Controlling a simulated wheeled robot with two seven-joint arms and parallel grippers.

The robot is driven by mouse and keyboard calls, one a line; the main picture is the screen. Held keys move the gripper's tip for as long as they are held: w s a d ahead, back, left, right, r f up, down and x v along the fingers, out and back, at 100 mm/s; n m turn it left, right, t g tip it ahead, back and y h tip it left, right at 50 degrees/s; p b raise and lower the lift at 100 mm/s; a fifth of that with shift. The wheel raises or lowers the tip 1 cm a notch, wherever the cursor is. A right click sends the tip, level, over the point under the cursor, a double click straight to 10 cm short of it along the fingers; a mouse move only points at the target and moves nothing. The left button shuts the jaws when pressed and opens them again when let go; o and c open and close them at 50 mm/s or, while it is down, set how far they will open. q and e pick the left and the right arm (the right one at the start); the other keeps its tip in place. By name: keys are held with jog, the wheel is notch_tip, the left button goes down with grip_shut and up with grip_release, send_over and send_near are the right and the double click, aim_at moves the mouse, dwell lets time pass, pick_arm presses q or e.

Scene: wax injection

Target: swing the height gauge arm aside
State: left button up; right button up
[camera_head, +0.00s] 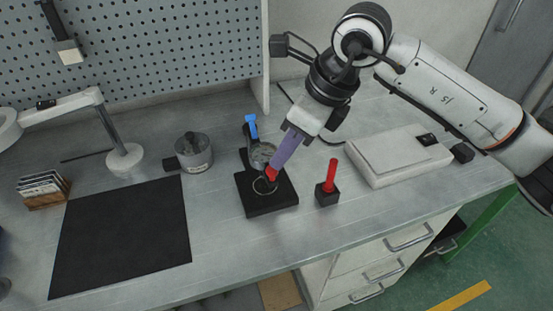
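What looks like the height gauge is a black base (259,204) on the bench, with a round grey dial-like part (262,155) behind and a blue upright piece (251,127). A thin ring shows on the base's top. My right gripper (271,175) reaches down from the upper right with its purple fingers tilted over the base. A small red part shows at the fingertips. I cannot tell whether it belongs to the gauge arm or whether the fingers grip it. The fingers hide part of the gauge. My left gripper is out of view.
A red-handled tool (329,176) stands in a black block right of the base. A white box (384,158) lies farther right. A dark mat (122,235), a grey pot (194,155) and a lamp (126,160) are left. The bench front is clear.

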jog(key=x, duration=0.5)
jog(key=shift+f+p, duration=0.1)
jog(key=shift+p, duration=0.2)
grip_shut()
